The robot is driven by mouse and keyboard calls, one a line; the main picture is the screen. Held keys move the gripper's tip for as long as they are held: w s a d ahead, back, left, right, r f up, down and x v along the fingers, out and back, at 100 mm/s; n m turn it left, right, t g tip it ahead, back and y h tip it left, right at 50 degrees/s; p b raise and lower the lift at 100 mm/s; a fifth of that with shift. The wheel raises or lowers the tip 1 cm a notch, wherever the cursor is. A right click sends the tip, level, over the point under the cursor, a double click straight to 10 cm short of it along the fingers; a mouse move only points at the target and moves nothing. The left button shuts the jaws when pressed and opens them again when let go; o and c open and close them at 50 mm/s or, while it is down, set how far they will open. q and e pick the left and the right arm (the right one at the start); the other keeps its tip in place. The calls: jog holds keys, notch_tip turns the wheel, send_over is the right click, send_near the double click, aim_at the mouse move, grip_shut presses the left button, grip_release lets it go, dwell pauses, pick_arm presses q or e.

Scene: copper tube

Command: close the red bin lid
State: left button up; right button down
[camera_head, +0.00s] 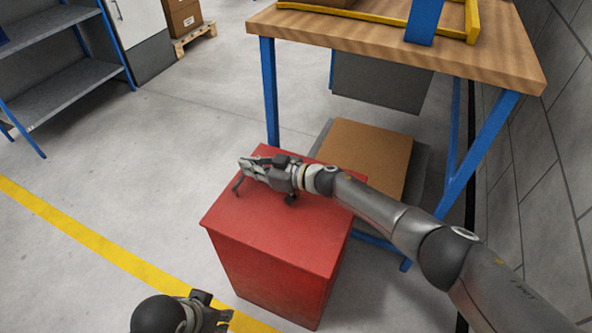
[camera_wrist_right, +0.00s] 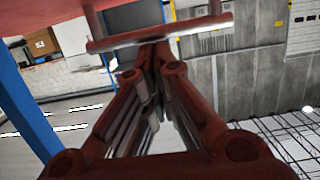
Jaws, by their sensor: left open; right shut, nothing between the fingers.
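The red bin (camera_head: 275,235) stands on the floor in the middle of the head view. Its red lid (camera_head: 290,232) lies flat across the top, with no gap visible at the front edge. My right gripper (camera_head: 243,166) is low over the lid's left part, shut and empty. In the right wrist view its fingertips (camera_wrist_right: 152,48) meet close to a handle bar (camera_wrist_right: 185,33) on two posts; whether they touch it I cannot tell. The lid's red surface shows at that view's top left. My left gripper (camera_head: 222,318) is open at the bottom edge, apart from the bin, partly cut off.
A wooden workbench (camera_head: 400,45) with blue legs stands behind the bin. A brown board (camera_head: 365,150) lies under it. A grey shelf (camera_head: 60,100) is at the far left. The floor left of the bin is clear, crossed by a yellow line (camera_head: 75,232).

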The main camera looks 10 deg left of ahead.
jog(key=v, duration=1.1)
jog(key=shift+s+a, duration=0.1)
